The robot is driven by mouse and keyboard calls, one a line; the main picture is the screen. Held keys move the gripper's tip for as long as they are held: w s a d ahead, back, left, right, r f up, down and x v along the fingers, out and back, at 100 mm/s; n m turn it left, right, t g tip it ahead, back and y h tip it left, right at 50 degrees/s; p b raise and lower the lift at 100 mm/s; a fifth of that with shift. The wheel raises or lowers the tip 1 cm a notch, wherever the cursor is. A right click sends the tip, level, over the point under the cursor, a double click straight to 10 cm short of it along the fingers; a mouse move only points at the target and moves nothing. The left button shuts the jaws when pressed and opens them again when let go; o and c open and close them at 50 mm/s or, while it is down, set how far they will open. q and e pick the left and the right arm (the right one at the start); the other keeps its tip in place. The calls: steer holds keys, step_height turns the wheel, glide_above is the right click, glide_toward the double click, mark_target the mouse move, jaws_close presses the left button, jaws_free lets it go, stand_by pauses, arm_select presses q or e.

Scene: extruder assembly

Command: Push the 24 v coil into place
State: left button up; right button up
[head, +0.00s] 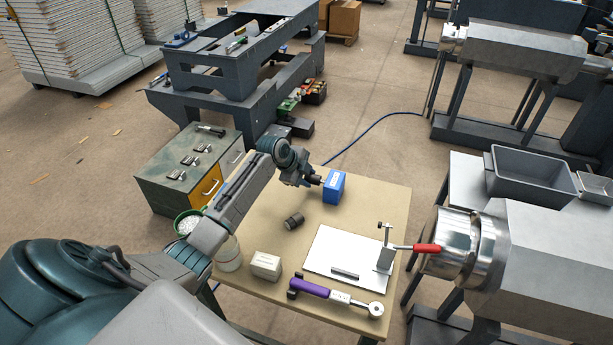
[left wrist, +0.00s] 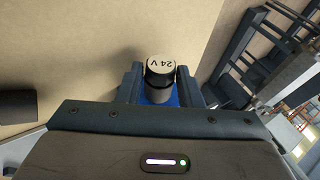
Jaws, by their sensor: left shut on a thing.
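The 24 V coil (left wrist: 160,72) is a dark cylinder with a pale end marked "24 V". In the left wrist view it sits between the fingers of my left gripper (left wrist: 160,82), which is shut on it. A blue block (head: 334,187) stands near the far edge of the table; part of it (left wrist: 158,102) shows behind the coil in the left wrist view. In the head view my left gripper (head: 316,180) is right beside the block's left side. The coil is mostly hidden there, and I cannot tell how far it is seated. My right gripper is not in view.
On the table (head: 385,195) are a dark cylinder (head: 294,220), a pale box (head: 265,265), a purple-handled tool (head: 310,287), and a white plate (head: 335,252) with a red-handled clamp (head: 425,247). A metal machine barrel (head: 452,245) stands at the right. The table's far right is clear.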

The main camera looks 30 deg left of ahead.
arm_select(q)
steer(key=shift+w+d, duration=0.25)
steer(key=shift+d, duration=0.7)
steer(key=o, duration=1)
steer(key=shift+o, duration=0.2)
steer(key=shift+s+r, duration=0.1)
steer(key=b+v, duration=0.2)
steer(key=v, duration=0.8)
steer(key=shift+r, duration=0.25)
steer(key=shift+s+a, duration=0.1)
steer(key=shift+s, duration=0.05)
